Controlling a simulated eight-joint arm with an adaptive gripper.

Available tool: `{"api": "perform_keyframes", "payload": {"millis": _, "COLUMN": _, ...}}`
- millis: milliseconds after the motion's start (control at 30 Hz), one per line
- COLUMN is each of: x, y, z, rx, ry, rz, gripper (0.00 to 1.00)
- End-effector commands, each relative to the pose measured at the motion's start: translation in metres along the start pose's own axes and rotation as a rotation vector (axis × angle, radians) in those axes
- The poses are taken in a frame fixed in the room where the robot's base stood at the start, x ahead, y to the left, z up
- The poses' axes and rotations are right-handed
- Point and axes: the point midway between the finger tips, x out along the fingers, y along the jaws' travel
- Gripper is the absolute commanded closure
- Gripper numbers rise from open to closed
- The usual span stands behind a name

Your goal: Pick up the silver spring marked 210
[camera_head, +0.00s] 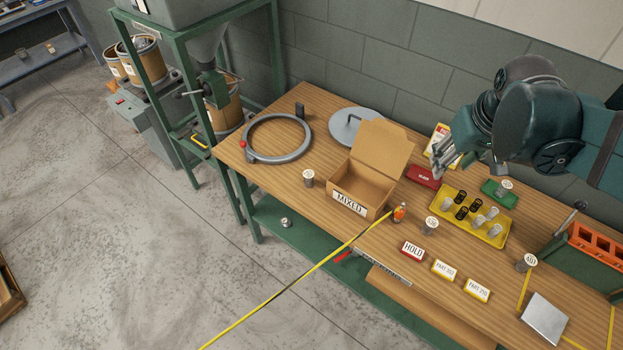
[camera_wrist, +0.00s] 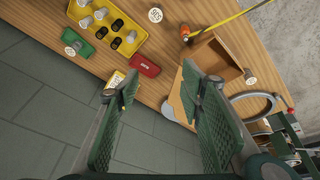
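Several silver springs with pale round tops stand about: one left of the box (camera_head: 308,178), one beside the yellow tray (camera_head: 431,226), one on a green block (camera_head: 504,187), one at the right (camera_head: 526,262), one small on the green surface below (camera_head: 286,223). Their top markings are too small for me to read surely, so I cannot tell which is 210. The yellow tray (camera_head: 456,228) holds black and silver springs. My gripper (camera_head: 445,152) is above the back of the table, open and empty; its fingers stand apart in the wrist view (camera_wrist: 160,88).
An open cardboard box (camera_head: 382,192) labelled MIXED stands mid-table. A red case (camera_head: 424,177), HOLD sign (camera_head: 412,251), two part signs, a grey ring (camera_head: 278,139), a round lid (camera_head: 350,126) and an orange rack (camera_head: 597,243) lie around. The wall is close behind my gripper.

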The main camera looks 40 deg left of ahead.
Motion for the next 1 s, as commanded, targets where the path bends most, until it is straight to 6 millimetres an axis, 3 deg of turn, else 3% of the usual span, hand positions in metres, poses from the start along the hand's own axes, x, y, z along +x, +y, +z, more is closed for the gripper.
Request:
{"api": "perform_keyframes", "payload": {"millis": 500, "x": 0.061, "y": -0.086, "z": -0.075, "rx": -0.224, "ry": -0.081, "rz": -0.066, "gripper": 0.61}}
{"api": "perform_keyframes", "payload": {"millis": 1000, "x": 0.13, "y": -0.192, "z": -0.123, "rx": -0.443, "ry": -0.159, "rz": -0.124, "gripper": 0.61}}
